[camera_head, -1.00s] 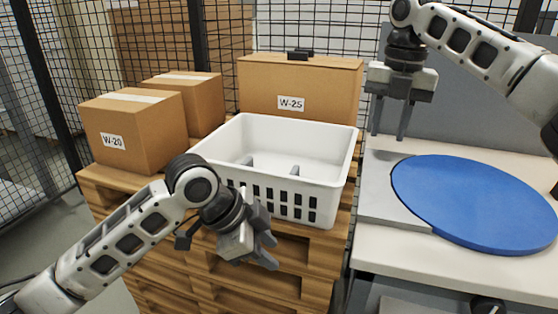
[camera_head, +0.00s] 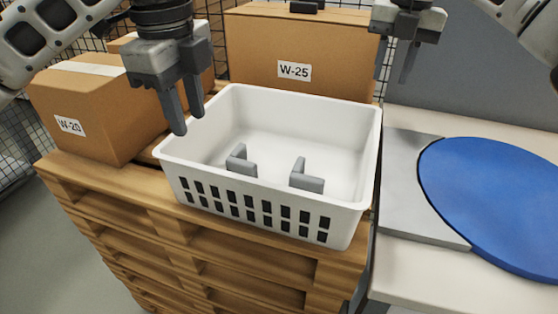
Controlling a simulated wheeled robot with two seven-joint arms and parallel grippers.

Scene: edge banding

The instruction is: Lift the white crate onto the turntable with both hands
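The white crate (camera_head: 345,221) sits upright on the wooden pallet stack, with slotted openings in its near wall. Two grey angled pieces (camera_head: 307,178) lie inside it. My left gripper (camera_head: 187,122) points down with its fingers apart, over or close to the crate's left rim; whether it touches the rim I cannot tell. My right gripper (camera_head: 395,70) points down with its fingers apart, beyond the crate's far right corner and seemingly above it. Both are empty. The blue round turntable (camera_head: 500,190) lies on the table to the right of the crate.
A box marked W-25 (camera_head: 270,45) stands behind the crate. A box marked W-20 (camera_head: 85,110) stands to its left, with another box behind. The pallets (camera_head: 130,205) are beside the white table (camera_head: 430,268), with a grey plate (camera_head: 405,190) by the turntable. Mesh fencing is behind.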

